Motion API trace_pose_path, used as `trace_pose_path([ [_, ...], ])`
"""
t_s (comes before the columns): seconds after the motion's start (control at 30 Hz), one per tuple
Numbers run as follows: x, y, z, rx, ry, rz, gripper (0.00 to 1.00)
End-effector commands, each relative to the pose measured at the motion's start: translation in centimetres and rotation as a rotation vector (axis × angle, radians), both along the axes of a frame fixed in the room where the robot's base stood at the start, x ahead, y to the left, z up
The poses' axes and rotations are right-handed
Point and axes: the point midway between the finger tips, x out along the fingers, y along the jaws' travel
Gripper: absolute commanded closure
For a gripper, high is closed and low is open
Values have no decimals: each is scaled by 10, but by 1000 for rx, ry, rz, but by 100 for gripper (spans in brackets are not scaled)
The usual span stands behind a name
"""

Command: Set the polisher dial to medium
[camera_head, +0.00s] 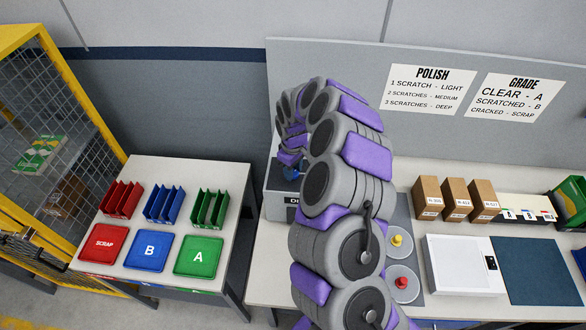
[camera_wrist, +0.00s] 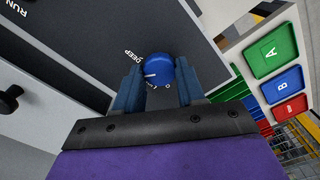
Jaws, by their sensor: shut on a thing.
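The polisher dial (camera_wrist: 159,66) is a round blue knob with a white pointer line on a dark grey panel in the wrist view. My gripper (camera_wrist: 158,76) has one blue finger on each side of it and is shut on it. Other small marks below the knob are partly hidden and hard to read. In the head view the polisher (camera_head: 281,204) is a grey box at the bench's left end, mostly hidden by my arm. The dial cannot be made out there.
A RUN label and black knob (camera_wrist: 10,100) are at the wrist view's left. A side table (camera_head: 165,172) holds SCRAP, B and A trays. Signs hang behind.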

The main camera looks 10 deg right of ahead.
Motion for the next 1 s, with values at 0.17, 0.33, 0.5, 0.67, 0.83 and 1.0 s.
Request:
trace_pose_path([
  [0.17, 0, -2, -2, -2, 0, 88, 92],
  [0.33, 0, -1, -1, -1, 0, 199, 92],
  [0.5, 0, -1, 0, 0, 0, 230, 92],
  [0.67, 0, -1, 0, 0, 0, 228, 92],
  [0.83, 0, 0, 0, 0, 0, 228, 49],
  [1.0, 0, 0, 0, 0, 0, 228, 36],
])
